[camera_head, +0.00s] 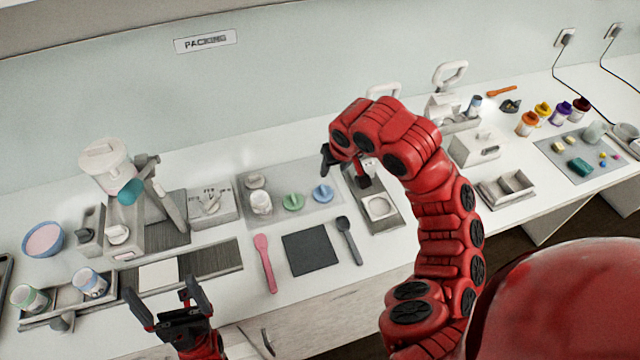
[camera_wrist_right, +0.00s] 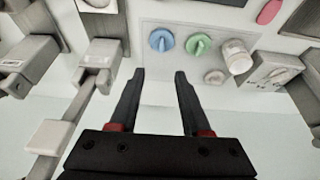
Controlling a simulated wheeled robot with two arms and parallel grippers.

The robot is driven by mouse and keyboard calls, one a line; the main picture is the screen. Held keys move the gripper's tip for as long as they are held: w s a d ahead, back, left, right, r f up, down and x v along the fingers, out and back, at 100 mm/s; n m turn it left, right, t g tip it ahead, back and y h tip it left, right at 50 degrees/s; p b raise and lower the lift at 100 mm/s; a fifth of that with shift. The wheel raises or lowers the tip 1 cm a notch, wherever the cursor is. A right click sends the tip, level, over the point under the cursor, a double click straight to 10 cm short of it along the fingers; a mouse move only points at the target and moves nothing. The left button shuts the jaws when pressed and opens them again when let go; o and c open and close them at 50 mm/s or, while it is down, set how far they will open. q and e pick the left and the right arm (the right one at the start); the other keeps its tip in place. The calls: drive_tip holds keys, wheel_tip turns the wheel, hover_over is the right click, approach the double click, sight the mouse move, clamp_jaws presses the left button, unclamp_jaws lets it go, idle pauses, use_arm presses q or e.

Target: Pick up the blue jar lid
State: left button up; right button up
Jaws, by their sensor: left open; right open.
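The blue jar lid (camera_head: 322,194) lies on a pale grey mat (camera_head: 330,215) in the head view, to the right of a green lid (camera_head: 293,202) and a white jar (camera_head: 261,203). My right gripper (camera_head: 326,160) hangs above and behind the blue lid, open and empty. In the right wrist view the blue lid (camera_wrist_right: 162,40) is beyond the open fingertips (camera_wrist_right: 160,74), with a gap between. The green lid (camera_wrist_right: 199,45) and white jar (camera_wrist_right: 235,56) are to its right. My left gripper (camera_head: 167,294) is open and empty at the front left.
A dark square pad (camera_head: 310,252), a pink spatula (camera_head: 265,262) and a dark spoon (camera_head: 348,240) lie in front of the mat. A grey device (camera_head: 379,206) stands right of the mat. A mill (camera_head: 120,190) stands at the left.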

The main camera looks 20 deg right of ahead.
drive_tip(key=b, duration=0.3)
hover_over(323, 188)
drive_tip(key=s, duration=0.3)
wheel_tip(323, 188, down, 10)
drive_tip(key=shift+w+d+r, duration=0.1)
drive_tip(key=shift+d+r, duration=0.05)
drive_tip(key=p+x, duration=0.1)
drive_tip(key=x, duration=0.3)
drive_tip(key=shift+w+p, duration=0.2)
drive_tip(key=shift+p, duration=0.2)
drive_tip(key=shift+w+f, duration=0.15)
drive_tip(key=shift+f, duration=0.35)
clamp_jaws()
